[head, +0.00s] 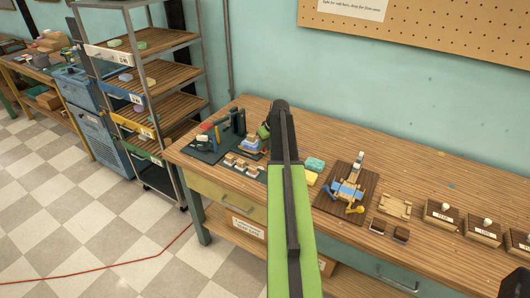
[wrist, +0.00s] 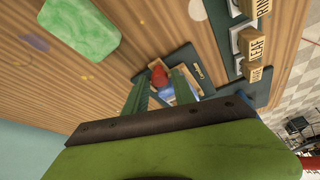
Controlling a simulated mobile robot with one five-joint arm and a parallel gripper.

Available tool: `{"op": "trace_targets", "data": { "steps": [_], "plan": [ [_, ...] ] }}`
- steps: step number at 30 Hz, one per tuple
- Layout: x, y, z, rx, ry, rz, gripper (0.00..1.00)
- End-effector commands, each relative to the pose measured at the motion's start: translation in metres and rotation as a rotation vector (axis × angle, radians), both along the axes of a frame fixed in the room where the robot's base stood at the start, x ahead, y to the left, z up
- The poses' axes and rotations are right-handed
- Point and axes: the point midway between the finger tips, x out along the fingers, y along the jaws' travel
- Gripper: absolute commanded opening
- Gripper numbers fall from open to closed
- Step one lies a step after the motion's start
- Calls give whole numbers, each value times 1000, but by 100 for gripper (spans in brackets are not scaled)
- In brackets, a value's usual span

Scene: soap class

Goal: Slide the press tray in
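The press (head: 222,135) stands on a dark green mat (head: 206,155) at the left end of the bench in the head view. A small wooden tray (head: 246,150) with blue contents sits on the mat to the right of the press. In the wrist view a wooden tray (wrist: 157,70) shows beyond my fingertips, with a red piece and a blue piece at it. My gripper (wrist: 155,82) has its two green fingers apart, pointing at the tray. I cannot tell whether they touch it. In the head view my arm hides most of the gripper.
Wooden stamps (wrist: 255,48) with labels stand beside the tray. A green soap bar (head: 315,164) and a yellow one lie right of my arm. A wooden stand with blue and yellow parts (head: 347,190) is further right. A shelf rack (head: 150,75) stands left of the bench.

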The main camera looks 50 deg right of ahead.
Motion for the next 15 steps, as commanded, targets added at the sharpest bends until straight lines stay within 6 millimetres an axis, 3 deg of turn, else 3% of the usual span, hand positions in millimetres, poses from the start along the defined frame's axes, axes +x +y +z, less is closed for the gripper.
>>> {"op": "trace_targets", "data": {
  "steps": [6, 13, 15],
  "plan": [
    [0, 0, 1, 0, 0, 0, 31],
    [1, 0, 1, 0, 0, 0, 2],
    [1, 0, 1, 0, 0, 1, 0]
  ]
}}
